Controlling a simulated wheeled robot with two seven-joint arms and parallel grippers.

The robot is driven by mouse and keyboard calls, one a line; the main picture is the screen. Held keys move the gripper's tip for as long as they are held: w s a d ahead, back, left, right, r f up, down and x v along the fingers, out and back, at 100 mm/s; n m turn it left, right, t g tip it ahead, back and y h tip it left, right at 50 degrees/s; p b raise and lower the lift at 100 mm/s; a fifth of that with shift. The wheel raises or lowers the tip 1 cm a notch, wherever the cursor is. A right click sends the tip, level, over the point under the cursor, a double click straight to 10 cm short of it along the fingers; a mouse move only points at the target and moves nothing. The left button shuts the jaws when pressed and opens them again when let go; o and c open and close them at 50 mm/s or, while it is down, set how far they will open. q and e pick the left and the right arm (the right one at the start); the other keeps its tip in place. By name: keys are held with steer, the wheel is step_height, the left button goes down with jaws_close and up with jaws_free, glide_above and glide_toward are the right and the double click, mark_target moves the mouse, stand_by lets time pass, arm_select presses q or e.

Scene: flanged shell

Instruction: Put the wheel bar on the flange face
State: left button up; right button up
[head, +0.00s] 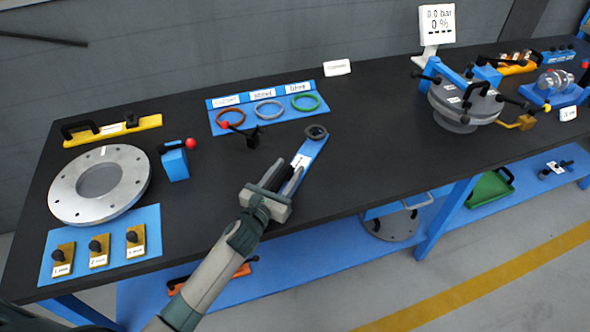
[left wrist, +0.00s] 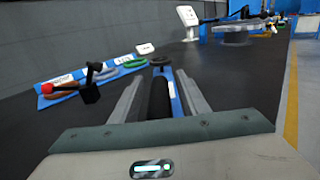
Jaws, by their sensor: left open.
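The left wrist view shows that handle (left wrist: 160,99) between the spread fingers, and the ring head (left wrist: 160,61) beyond; contact cannot be told. The likely flange face, a grey ring plate with bolt holes (head: 126,190), lies flat at the table's left. My right gripper is out of view.
A yellow bar with black handle (head: 140,124) lies behind the plate. A blue block with a red-tipped lever (head: 175,164) and a dark red-knobbed lever (head: 252,138) stand between plate and gripper. A round grey assembly (head: 465,120) stands right. The table's middle right is clear.

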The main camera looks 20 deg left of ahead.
arm_select(q)
jaws_close()
stand_by(1.3)
steer(key=shift+r, duration=0.15)
